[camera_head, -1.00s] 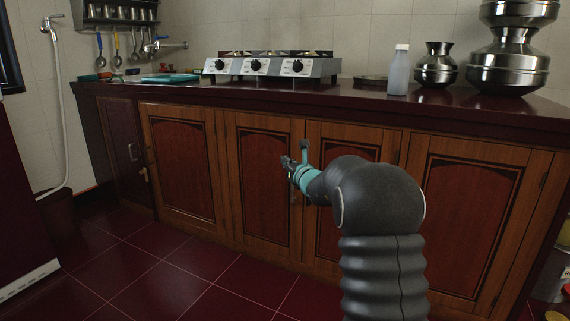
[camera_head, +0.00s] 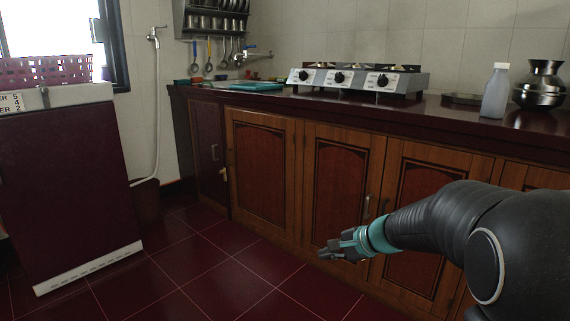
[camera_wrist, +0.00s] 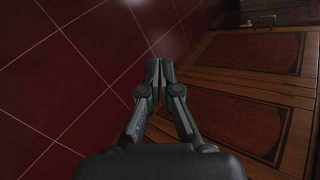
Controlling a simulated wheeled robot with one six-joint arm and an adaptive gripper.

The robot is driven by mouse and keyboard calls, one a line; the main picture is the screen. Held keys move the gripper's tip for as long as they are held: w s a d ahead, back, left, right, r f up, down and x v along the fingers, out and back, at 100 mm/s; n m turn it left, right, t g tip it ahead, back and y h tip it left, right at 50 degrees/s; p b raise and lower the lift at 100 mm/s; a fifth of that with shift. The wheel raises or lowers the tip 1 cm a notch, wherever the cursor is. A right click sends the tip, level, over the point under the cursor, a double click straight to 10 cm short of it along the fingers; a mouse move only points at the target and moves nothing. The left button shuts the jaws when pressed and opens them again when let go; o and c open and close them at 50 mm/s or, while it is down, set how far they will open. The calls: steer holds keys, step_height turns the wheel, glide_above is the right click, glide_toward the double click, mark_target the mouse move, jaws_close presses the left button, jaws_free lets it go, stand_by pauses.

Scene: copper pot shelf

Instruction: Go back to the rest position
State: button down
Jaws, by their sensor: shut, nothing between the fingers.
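My gripper (camera_head: 334,252) is at the end of my arm, low in front of the wooden cabinet doors (camera_head: 342,180) in the head view. It points to the left, over the red tiled floor. In the wrist view my gripper (camera_wrist: 160,64) has its two fingers together with nothing between them. The cabinet doors (camera_wrist: 240,110) lie to the right of the fingers there, and the floor (camera_wrist: 70,70) lies to the left. I cannot tell the exact gap between my gripper and the doors.
A dark red cabinet (camera_head: 68,190) with a red basket (camera_head: 45,70) on top stands at the left. The dark counter (camera_head: 430,113) bears a stove (camera_head: 355,80), a bottle (camera_head: 496,92) and a metal pot (camera_head: 541,85). The floor (camera_head: 190,265) between is clear.

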steer(key=s+d+r+n+g+h+p, duration=0.25)
steer(key=s+n, duration=0.25)
steer(key=s, duration=0.7)
steer(key=s+d+r+n+g+h+p, duration=0.15)
steer(key=s+n+h, duration=0.35)
steer(key=s, duration=0.7)
steer(key=s+r+n+t+p, duration=0.2)
steer(key=s+r+t+p, duration=0.1)
steer(key=s+r, duration=0.3)
steer(key=shift+s+d+r+n+p, duration=0.4)
steer(key=shift+r+p, duration=0.35)
steer(key=shift+r, duration=0.4)
steer(key=shift+d, duration=0.1)
